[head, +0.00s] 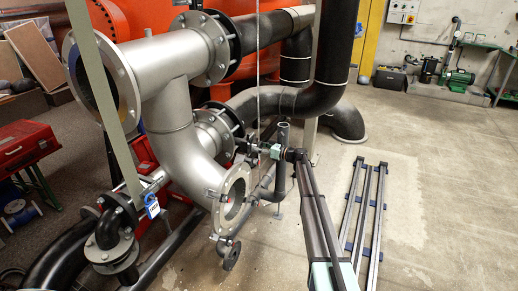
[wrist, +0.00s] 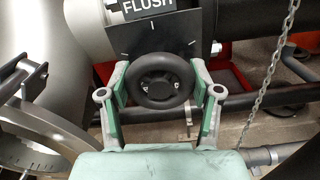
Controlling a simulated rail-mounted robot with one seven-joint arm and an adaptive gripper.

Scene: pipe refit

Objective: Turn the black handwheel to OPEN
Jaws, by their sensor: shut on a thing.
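In the wrist view the black handwheel (wrist: 158,82) sits between the two fingers of my gripper (wrist: 160,88). The grey-and-green fingers press on its left and right rim. Behind it is a dark plate (wrist: 185,35) with white tick marks, and a sign above reading FLUSH (wrist: 148,6), partly cut off by the frame's top. No OPEN marking is readable. In the head view my gripper (head: 266,149) is at the small pipework right of the grey pipe elbow; the wheel is too small and covered there to make out.
A large grey flanged pipe (head: 170,110) stands just left of my gripper. A chain (wrist: 270,75) hangs close on the right in the wrist view. Black pipes (head: 320,90) rise behind. Dark rails (head: 365,210) lie on the floor at right, with open floor beyond.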

